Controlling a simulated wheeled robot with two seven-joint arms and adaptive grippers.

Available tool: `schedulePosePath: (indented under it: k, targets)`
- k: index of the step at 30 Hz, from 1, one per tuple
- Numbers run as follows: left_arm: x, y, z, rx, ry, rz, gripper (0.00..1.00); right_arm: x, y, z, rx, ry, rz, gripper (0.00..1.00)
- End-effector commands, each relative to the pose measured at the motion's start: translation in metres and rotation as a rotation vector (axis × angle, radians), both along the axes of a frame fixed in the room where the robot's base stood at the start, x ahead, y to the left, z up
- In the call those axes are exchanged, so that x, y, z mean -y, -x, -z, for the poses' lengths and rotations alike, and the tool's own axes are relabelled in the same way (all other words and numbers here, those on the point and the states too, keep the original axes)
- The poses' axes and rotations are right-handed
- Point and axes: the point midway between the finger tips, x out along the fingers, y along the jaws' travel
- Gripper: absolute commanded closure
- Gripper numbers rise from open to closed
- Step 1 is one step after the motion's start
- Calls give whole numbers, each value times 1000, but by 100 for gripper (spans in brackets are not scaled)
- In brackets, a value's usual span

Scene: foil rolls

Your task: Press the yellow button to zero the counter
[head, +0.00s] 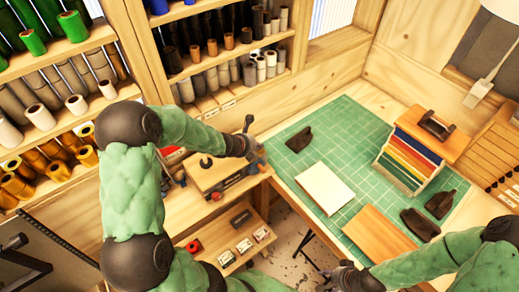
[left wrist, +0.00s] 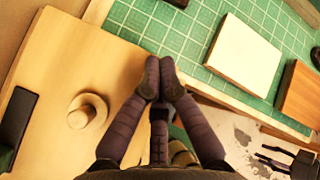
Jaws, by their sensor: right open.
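I cannot make out a yellow button or a counter display in either view. A wooden box (head: 208,174) with a dark knob and a dark front stands on the bench, left of the green mat. The left wrist view shows a pale wooden top (left wrist: 75,62) with a round knob (left wrist: 88,108) and a black block (left wrist: 16,118). My left gripper (head: 254,147) is over the box's right end; in the left wrist view its fingertips (left wrist: 160,72) meet with nothing between them. My right gripper (head: 338,275) is open, low at the front edge of the bench, partly cut off.
A green cutting mat (head: 330,125) holds a white pad (head: 324,188), a wooden board (head: 378,236), dark lumps and a rack of coloured sheets (head: 408,155). Shelves of rolls (head: 60,95) stand left and behind. A lower shelf (head: 225,225) holds small boxes.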

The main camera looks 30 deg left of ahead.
Motion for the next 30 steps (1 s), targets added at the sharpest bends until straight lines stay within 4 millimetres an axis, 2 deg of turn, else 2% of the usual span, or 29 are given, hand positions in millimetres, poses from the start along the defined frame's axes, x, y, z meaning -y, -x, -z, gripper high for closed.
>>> schedulePosePath:
  k: [13,24,30]
  targets:
    - [0,1,1,-2,0,1,100,0,0,1,0,0,0,51]
    - [0,0,-15,-1,0,0,100,0,0,-11,0,0,0,51]
    - [0,0,-16,-2,0,-1,100,0,0,-11,0,0,0,51]
